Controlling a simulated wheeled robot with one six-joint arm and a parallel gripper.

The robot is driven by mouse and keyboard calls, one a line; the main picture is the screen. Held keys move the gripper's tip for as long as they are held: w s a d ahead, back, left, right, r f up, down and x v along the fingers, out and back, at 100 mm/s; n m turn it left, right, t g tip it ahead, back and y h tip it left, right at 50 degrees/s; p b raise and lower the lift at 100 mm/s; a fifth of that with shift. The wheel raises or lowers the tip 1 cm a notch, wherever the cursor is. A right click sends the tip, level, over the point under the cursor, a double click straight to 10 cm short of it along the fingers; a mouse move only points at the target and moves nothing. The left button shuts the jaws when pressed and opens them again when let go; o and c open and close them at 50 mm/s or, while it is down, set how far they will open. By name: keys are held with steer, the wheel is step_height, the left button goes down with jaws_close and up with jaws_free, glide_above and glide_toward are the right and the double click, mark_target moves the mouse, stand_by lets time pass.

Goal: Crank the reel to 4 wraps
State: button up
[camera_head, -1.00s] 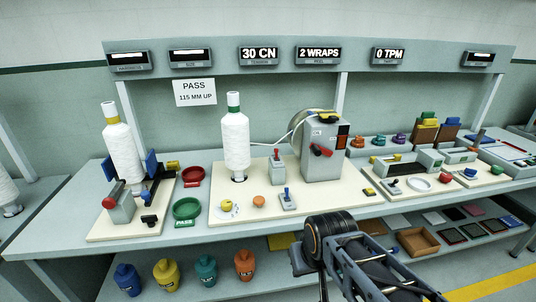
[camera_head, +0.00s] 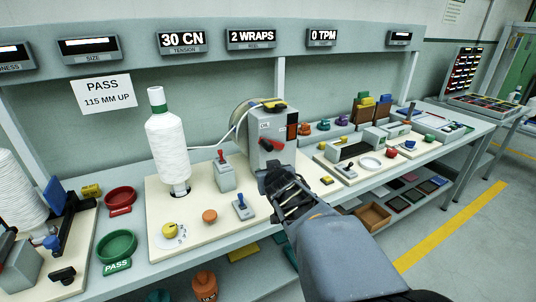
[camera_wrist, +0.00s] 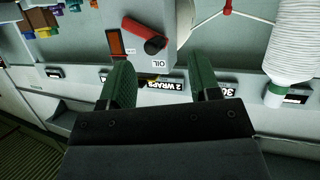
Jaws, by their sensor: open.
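The grey reel box (camera_head: 262,127) stands on a cream board and has a reel disc (camera_head: 240,112) behind it. Its red crank (camera_head: 271,145) is on the front, partly close behind my gripper in the head view. The display (camera_head: 251,38) above reads 2 WRAPS. My gripper (camera_head: 282,188) is in front of and a little below the box, open and empty. In the wrist view, which is upside down, the crank (camera_wrist: 144,34) with its dark end lies beyond the two green fingers (camera_wrist: 162,80), apart from them.
A white yarn cone (camera_head: 168,150) stands left of the box. A grey block with a red lever (camera_head: 223,174), a blue-topped switch (camera_head: 242,206) and an orange knob (camera_head: 210,216) are on the board. A grey fixture (camera_head: 345,150) stands right.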

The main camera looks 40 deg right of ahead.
mark_target(271, 148)
steer(key=shift+d+n+t+y+b, duration=1.1)
steer(key=shift+d+t+y+b, duration=0.65)
steer(key=shift+d+t, duration=1.25)
steer(key=shift+g, duration=0.3)
steer(key=w, duration=0.4)
steer(key=w+d, duration=0.1)
steer(key=w, duration=0.4)
steer(key=w+d, duration=0.1)
steer(key=w, duration=0.3)
steer(key=shift+w+r, duration=0.15)
jaws_close()
